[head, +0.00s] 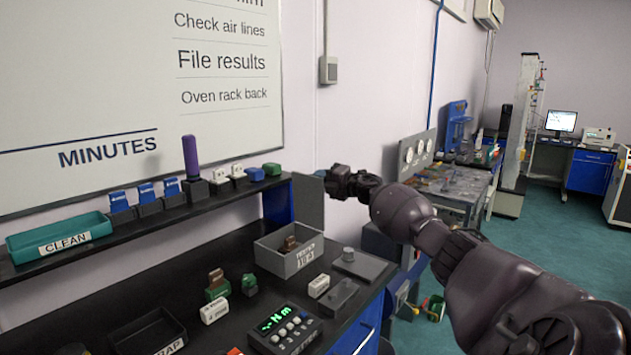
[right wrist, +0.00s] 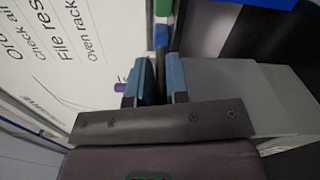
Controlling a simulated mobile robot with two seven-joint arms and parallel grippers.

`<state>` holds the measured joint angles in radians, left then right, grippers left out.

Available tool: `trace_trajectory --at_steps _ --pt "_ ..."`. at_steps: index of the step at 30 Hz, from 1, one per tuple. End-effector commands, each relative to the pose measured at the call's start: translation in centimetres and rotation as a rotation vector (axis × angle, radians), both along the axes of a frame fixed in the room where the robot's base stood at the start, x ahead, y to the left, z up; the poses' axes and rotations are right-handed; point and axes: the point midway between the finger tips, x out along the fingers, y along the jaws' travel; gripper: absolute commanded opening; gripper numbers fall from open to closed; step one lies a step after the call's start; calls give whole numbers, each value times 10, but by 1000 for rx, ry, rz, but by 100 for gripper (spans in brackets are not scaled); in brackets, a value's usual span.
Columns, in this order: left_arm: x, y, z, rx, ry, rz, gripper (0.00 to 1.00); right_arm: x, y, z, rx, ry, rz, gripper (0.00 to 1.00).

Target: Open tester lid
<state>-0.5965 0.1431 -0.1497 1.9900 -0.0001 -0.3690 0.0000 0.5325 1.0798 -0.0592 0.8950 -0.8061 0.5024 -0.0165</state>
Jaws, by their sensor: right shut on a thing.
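A grey open box with a printed label (head: 290,262), seemingly the tester, sits on the black bench. A small brown piece (head: 290,243) is inside. A flat grey panel, seemingly its lid (head: 308,205), stands upright behind the box. My right gripper (head: 323,173) is at the panel's upper right edge, shut on it. In the right wrist view, the two blue-grey fingers of the right gripper (right wrist: 160,82) are close together with a narrow dark strip between them. A broad grey surface (right wrist: 235,90) lies to their right. My left gripper is not seen.
A black shelf (head: 150,225) along the wall holds a green CLEAN tray (head: 60,238) and several small blocks. A green-lit display unit (head: 285,328), small samples and a dark tray (head: 148,332) lie on the bench. Open floor (head: 540,250) is at right.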

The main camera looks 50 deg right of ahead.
Motion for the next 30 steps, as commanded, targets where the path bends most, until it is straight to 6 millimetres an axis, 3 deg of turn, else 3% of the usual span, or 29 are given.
trace_trajectory --at_steps 10,26,27,30 --pt "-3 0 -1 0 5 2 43 0 -13 -10 133 16 -3 0" --pt "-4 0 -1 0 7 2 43 1 -14 -13 155 21 -2 0" --pt "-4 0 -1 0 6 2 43 1 -14 -13 155 21 -2 19" --pt "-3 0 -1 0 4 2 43 1 -14 -13 156 20 -1 34"
